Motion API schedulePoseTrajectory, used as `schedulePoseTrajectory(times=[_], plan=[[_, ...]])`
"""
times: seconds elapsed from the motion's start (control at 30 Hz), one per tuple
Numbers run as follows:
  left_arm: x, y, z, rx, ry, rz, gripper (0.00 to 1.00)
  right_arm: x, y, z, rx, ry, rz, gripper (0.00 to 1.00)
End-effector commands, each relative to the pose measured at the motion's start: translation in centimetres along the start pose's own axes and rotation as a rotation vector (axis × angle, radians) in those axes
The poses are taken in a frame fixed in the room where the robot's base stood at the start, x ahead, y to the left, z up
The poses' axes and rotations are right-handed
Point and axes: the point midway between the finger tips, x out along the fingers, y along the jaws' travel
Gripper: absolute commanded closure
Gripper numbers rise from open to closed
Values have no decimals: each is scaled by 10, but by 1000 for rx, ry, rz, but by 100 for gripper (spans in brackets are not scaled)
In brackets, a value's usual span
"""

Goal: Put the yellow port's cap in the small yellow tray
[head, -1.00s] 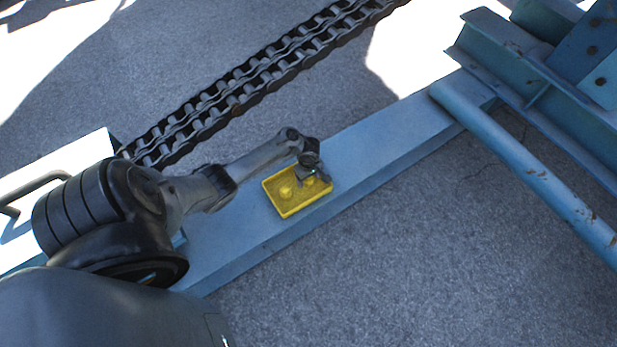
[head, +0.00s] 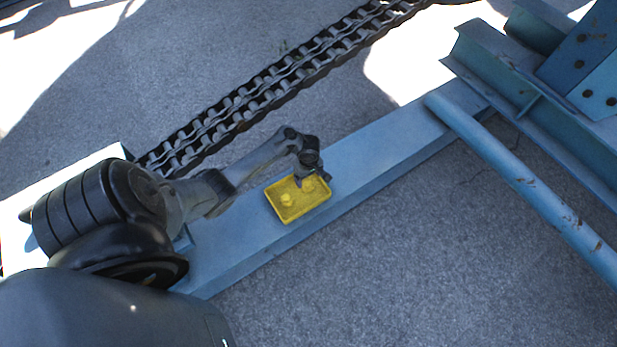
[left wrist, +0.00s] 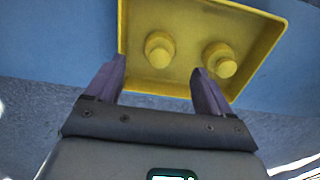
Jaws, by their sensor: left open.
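The small yellow tray (head: 292,215) lies on the blue beam. Two round, stepped yellow pieces that look like caps rest in it: one (head: 287,199) stands clear in the head view, the other (head: 309,184) is partly beside my gripper. My left gripper (head: 304,184) is over the tray's far right part. In the left wrist view its two fingers (left wrist: 158,68) are open and empty, with one cap (left wrist: 159,50) ahead of the gap and the other cap (left wrist: 220,60) just right of the right fingertip. The tray's rim (left wrist: 121,40) shows there too. The yellow port and my right gripper are not in view.
The blue beam (head: 380,147) runs diagonally under the tray. A heavy dark chain (head: 265,95) lies behind it. A blue pipe (head: 525,175) and steel frame (head: 500,70) stand at the right. Bare concrete (head: 400,260) lies in front.

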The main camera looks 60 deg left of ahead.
Motion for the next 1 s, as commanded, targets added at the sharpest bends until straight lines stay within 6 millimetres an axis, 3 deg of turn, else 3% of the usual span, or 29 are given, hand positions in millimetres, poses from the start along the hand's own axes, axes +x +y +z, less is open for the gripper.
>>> schedulePoseTrajectory(times=[0.03,0.2,0.47,0.63,0.83,1.0], plan=[[-14,0,1,0,-1,0,18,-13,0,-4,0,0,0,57],[-34,0,1,1,-2,0,18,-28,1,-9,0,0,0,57],[-48,-1,3,40,12,5,18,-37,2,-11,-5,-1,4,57],[-55,-5,19,250,80,27,18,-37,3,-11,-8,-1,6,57],[-86,-26,77,740,197,63,18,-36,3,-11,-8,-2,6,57],[-137,-61,144,1167,251,103,18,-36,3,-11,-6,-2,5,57]])
